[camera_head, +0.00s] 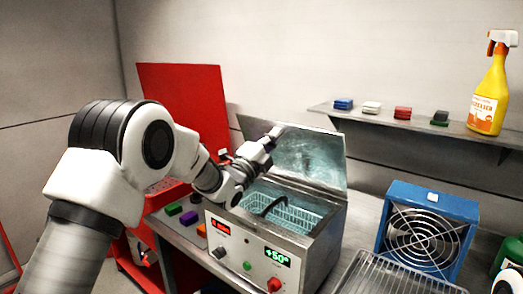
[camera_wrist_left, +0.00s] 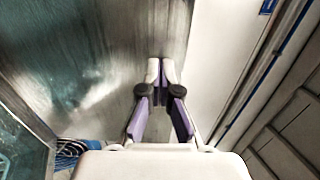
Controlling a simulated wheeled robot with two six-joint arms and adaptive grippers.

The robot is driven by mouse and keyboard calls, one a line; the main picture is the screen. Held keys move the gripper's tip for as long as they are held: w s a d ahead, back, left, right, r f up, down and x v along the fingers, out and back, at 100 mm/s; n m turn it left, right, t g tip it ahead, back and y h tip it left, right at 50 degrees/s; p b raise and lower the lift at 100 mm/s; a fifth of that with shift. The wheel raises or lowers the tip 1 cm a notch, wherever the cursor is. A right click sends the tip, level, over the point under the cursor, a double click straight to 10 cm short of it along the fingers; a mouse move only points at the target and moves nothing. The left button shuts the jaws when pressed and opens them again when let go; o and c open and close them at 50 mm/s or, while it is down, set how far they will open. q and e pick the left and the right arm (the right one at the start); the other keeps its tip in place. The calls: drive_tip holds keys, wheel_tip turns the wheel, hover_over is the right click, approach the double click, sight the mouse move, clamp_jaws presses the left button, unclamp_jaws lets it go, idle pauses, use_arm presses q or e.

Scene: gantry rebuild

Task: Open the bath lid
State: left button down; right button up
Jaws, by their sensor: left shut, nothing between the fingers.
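The bath (camera_head: 262,245) is a metal box with a control panel and red and green displays on its front. Its metal lid (camera_head: 310,155) stands raised at the back, leaning up toward the wall, so the bath is open. A light blue basket (camera_head: 285,216) with a dark handle sits inside. My left gripper (camera_head: 277,132) is shut and empty, in front of the upper left part of the lid. In the left wrist view, the closed fingertips (camera_wrist_left: 159,68) lie over the lid's grey inner face (camera_wrist_left: 95,60); I cannot tell whether they touch it. My right gripper is not in view.
A blue fan (camera_head: 425,235) and a wire rack (camera_head: 385,278) stand to the right. A wall shelf (camera_head: 440,128) holds a yellow spray bottle (camera_head: 490,90) and small coloured blocks. A red panel (camera_head: 185,100) rises behind my left arm. Coloured blocks (camera_head: 188,217) lie left of the bath.

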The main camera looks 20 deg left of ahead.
use_arm(q)
drive_tip(key=w+r+p, duration=0.1)
drive_tip(key=w+d+g+p, duration=0.1)
drive_tip(key=w+r+g+p, duration=0.1)
drive_tip(key=w+p, duration=0.1)
drive_tip(key=shift+w+d+r+y, duration=0.1)
drive_tip(key=shift+d+r+y, duration=0.2)
drive_tip(key=shift+y, duration=0.1)
drive_tip(key=shift+w+d+g+p, duration=0.15)
drive_tip(key=shift+w+g+p, duration=0.35)
drive_tip(key=shift+w+g, duration=0.1)
drive_tip(key=shift+w+d+f, duration=0.1)
drive_tip(key=shift+w+f, duration=0.05)
drive_tip(key=shift+w, duration=0.05)
drive_tip(key=shift+f, duration=0.1)
